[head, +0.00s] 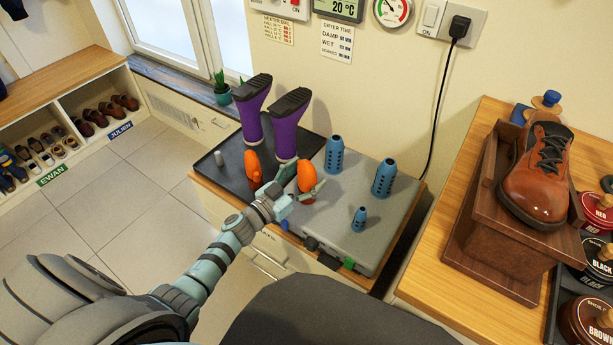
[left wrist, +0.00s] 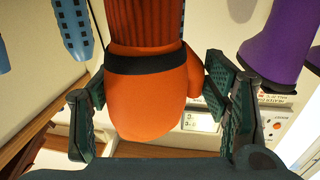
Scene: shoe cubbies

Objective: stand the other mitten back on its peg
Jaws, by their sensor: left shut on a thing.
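My left gripper (head: 298,194) is shut on an orange mitten (head: 306,174) at the left part of the grey dryer box (head: 325,232). In the left wrist view the mitten (left wrist: 145,100) sits between the two fingers, with its dark band and ribbed cuff pointing to the top of the picture. Whether its cuff touches anything is hidden. A second orange mitten (head: 253,165) stands to the left, by the purple boots. Three blue perforated pegs show bare on the dryer: a back one (head: 334,156), a right one (head: 383,179) and a short front one (head: 359,219). My right gripper is out of view.
Two upside-down purple boots (head: 287,138) stand close behind the mittens. A dark tray (head: 228,174) lies left of the dryer. A wooden counter (head: 430,265) at right holds a brown shoe (head: 537,178) and polish tins. The power cord (head: 436,115) hangs behind the dryer.

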